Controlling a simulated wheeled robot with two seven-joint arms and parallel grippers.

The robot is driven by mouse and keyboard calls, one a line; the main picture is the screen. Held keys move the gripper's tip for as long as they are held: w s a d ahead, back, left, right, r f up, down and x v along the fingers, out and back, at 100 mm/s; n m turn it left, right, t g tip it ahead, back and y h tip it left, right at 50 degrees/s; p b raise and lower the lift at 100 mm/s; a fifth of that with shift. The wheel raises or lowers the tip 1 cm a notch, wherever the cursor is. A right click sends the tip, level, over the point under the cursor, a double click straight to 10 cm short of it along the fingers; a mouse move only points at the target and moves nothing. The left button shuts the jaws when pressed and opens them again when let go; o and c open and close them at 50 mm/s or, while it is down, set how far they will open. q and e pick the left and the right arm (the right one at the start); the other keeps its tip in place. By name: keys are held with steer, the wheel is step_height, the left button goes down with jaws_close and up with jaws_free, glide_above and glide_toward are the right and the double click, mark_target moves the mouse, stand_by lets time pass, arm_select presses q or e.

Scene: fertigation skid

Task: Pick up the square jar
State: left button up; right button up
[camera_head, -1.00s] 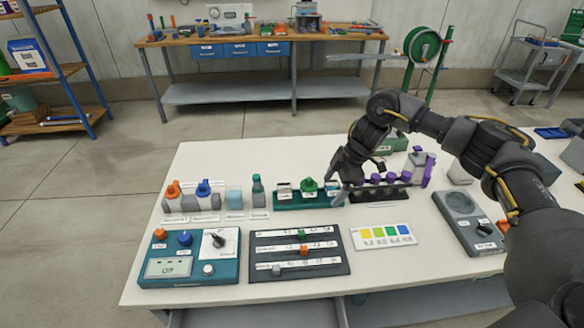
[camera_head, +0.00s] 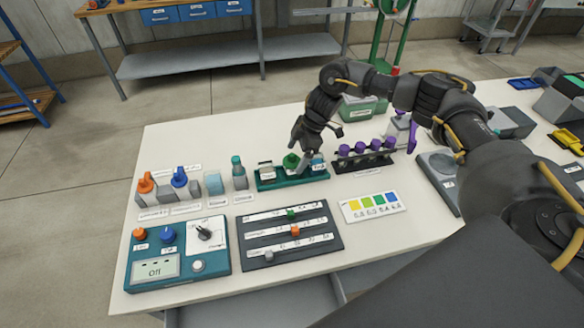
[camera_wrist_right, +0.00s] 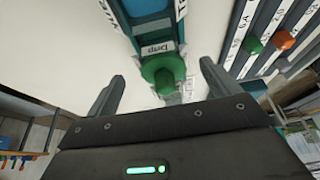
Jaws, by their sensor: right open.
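A teal rack (camera_head: 262,186) on the white table holds a pale boxy jar (camera_head: 266,169) at its left, a green-topped piece (camera_head: 291,161) in the middle and a bluish piece (camera_head: 318,160) at its right. The boxy jar looks like the square jar, but I cannot be sure at this size. My right gripper (camera_head: 312,155) is over the rack's middle and right part, partly hiding it. In the right wrist view its open fingers (camera_wrist_right: 163,88) stand apart on either side of the green round top (camera_wrist_right: 163,72), with nothing held. My left gripper is not in view.
A dark rack with purple-capped vials (camera_head: 362,155) stands just right of the teal rack. A slider board (camera_head: 290,235), colour card (camera_head: 372,206) and control box (camera_head: 177,252) lie in front.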

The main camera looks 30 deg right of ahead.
steer(key=shift+f, duration=0.15)
steer(key=p+x, duration=0.1)
steer(key=x, duration=0.3)
steer(key=shift+s+f+p, duration=0.15)
steer(key=shift+f+p, duration=0.05)
steer(key=shift+p, duration=0.15)
steer(key=shift+a+f, duration=0.15)
steer(key=shift+f, duration=0.15)
steer(key=shift+c, duration=0.3)
steer(key=c, duration=1.2)
